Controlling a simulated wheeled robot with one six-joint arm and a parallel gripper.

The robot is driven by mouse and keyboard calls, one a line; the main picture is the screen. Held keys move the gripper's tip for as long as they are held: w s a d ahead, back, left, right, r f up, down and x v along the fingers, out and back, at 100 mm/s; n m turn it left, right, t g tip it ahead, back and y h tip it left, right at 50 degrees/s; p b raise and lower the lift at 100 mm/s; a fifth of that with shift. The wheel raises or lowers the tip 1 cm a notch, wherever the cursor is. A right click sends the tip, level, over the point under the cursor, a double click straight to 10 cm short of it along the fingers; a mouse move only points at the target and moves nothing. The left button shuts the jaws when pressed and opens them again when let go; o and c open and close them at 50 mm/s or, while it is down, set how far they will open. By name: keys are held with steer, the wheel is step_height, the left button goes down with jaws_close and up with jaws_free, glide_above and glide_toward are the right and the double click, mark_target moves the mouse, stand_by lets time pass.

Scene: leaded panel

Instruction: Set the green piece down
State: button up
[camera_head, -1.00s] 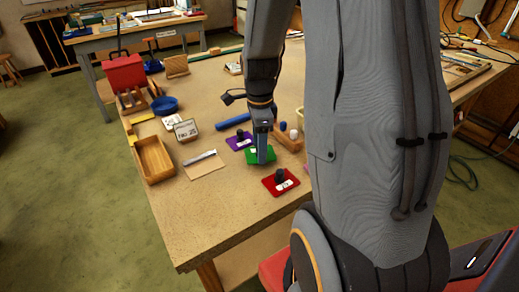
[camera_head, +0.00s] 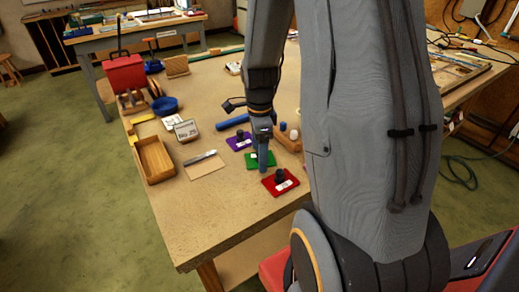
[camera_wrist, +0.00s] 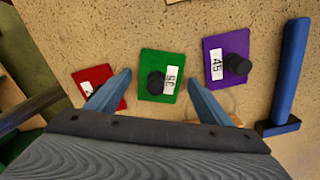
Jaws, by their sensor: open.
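The green piece (camera_wrist: 162,64) lies flat on the workbench, with a black knob and a white label that seems to read 35. It also shows in the head view (camera_head: 250,160), partly hidden behind my gripper (camera_head: 262,165). In the wrist view my gripper (camera_wrist: 158,88) is open, with one blue finger on each side of the green piece's near part. The fingers look clear of the knob, and nothing is held between them.
A red piece (camera_wrist: 101,87) lies left of the green one in the wrist view, and a purple piece (camera_wrist: 226,58) lies right. A blue bar (camera_wrist: 290,70) is farther right. A wooden tray (camera_head: 153,158) and a tan card (camera_head: 205,167) lie left in the head view.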

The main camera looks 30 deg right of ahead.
step_height(320, 180, up, 11)
steer(key=b, duration=0.3)
steer(key=s+a+f+n, duration=0.2)
steer(key=a+n, duration=0.2)
steer(key=n, duration=0.3)
steer(key=s+a+f+n, duration=0.2)
steer(key=a+n, duration=0.2)
steer(key=n, duration=0.3)
steer(key=s+a+f+n+t, duration=0.1)
steer(key=s+a+n, duration=0.2)
steer(key=n, duration=0.3)
steer(key=shift+a+f+n, duration=0.4)
steer(key=shift+a, duration=0.3)
steer(key=shift+s+a+f+n, duration=0.2)
steer(key=shift+s+a+n, duration=0.05)
steer(key=shift+n, duration=0.45)
